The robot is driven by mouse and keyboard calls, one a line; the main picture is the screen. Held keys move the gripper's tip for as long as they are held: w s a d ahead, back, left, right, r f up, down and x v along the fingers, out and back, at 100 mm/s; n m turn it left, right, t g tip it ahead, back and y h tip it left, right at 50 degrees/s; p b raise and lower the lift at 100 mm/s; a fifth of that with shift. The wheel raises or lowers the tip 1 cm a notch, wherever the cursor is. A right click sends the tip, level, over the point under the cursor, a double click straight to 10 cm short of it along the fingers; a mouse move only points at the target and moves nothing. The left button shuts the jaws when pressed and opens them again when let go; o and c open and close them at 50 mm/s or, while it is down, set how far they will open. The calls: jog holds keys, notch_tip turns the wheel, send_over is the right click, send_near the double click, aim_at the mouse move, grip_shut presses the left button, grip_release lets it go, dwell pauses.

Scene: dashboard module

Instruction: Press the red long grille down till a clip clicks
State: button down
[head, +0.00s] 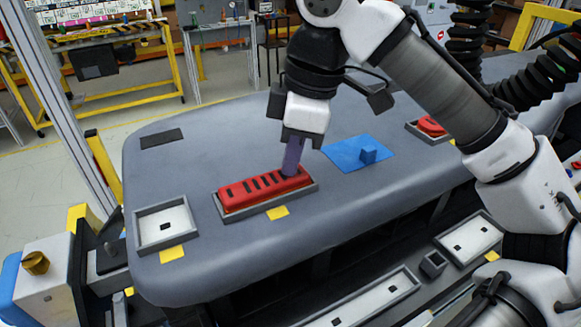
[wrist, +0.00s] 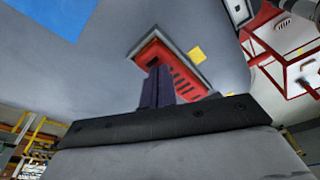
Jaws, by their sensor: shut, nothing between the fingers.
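The red long grille (head: 252,189) with dark slots lies in a grey rectangular frame (head: 262,206) on the dashboard. It also shows in the wrist view (wrist: 183,78), partly hidden by my fingers. My gripper (head: 289,172) is shut and empty, pointing down. Its purple fingertips are at the right end of the grille and appear to touch its top. In the wrist view the fingers (wrist: 154,75) overlap one end of the grille. Whether any clip is engaged cannot be seen.
An empty grey frame (head: 139,234) is at the left. Yellow tags (head: 278,212) mark the frames.

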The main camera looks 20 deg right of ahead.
jog(key=shift+f, duration=0.15)
dwell(0.4)
dwell(0.4)
notch_tip(320, 180, up, 3)
jog(key=p, duration=0.3)
jog(key=shift+r+p, duration=0.2)
jog(key=shift+p, duration=0.15)
notch_tip(320, 180, up, 5)
jog(key=shift+f, duration=0.15)
jog(key=shift+f, duration=0.1)
